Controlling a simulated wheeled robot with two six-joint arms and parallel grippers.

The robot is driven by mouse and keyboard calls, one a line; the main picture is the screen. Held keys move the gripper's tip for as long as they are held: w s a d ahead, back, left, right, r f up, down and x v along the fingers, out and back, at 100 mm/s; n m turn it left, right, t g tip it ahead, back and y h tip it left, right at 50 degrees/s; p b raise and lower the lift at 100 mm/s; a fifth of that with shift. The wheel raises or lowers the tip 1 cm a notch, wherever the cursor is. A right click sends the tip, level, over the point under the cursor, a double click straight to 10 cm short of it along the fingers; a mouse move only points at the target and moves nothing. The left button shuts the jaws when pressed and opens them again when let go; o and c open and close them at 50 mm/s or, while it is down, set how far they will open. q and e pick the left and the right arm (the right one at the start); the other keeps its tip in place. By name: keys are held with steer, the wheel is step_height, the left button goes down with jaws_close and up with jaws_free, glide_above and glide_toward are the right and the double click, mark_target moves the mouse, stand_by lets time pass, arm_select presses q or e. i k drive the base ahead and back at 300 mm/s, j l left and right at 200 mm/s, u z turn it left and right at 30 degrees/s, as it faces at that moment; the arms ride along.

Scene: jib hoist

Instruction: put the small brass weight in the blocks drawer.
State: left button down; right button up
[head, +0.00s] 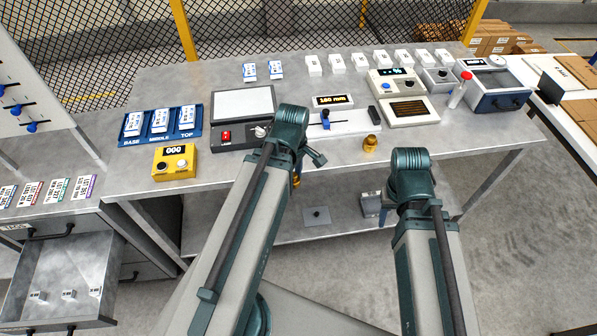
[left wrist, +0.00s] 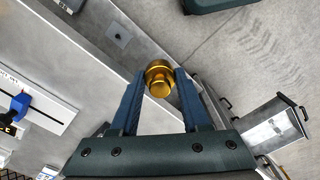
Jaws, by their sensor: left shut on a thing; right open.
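A brass weight (left wrist: 159,79), round and stepped, is between the two fingertips of my left gripper (left wrist: 160,84), which is shut on it. In the head view a little of this weight (head: 296,181) shows beside my left arm, in front of the bench edge. Another brass weight (head: 370,144) stands upright on the bench near its front edge. A drawer (head: 66,262) at lower left is pulled open, with a few small grey blocks inside. The drawer also shows at the right of the left wrist view (left wrist: 272,132). My right gripper (head: 384,212) is low before the bench, mostly hidden by its arm, open.
A lower shelf (head: 335,228) runs beneath. The floor on the right is clear.

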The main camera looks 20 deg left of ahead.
mark_target(92, 271)
steer(key=k+j+u, duration=0.25)
steer(key=j, duration=0.2)
steer(key=k+j+u, duration=0.2)
steer(key=j, duration=0.3)
steer(key=k+j+u, duration=0.1)
steer(key=j+u, duration=0.15)
steer(key=j, duration=0.25)
steer(key=k+j+u, duration=0.2)
steer(key=j, duration=0.35)
steer(key=j+u, duration=0.25)
steer(key=j, duration=0.3)
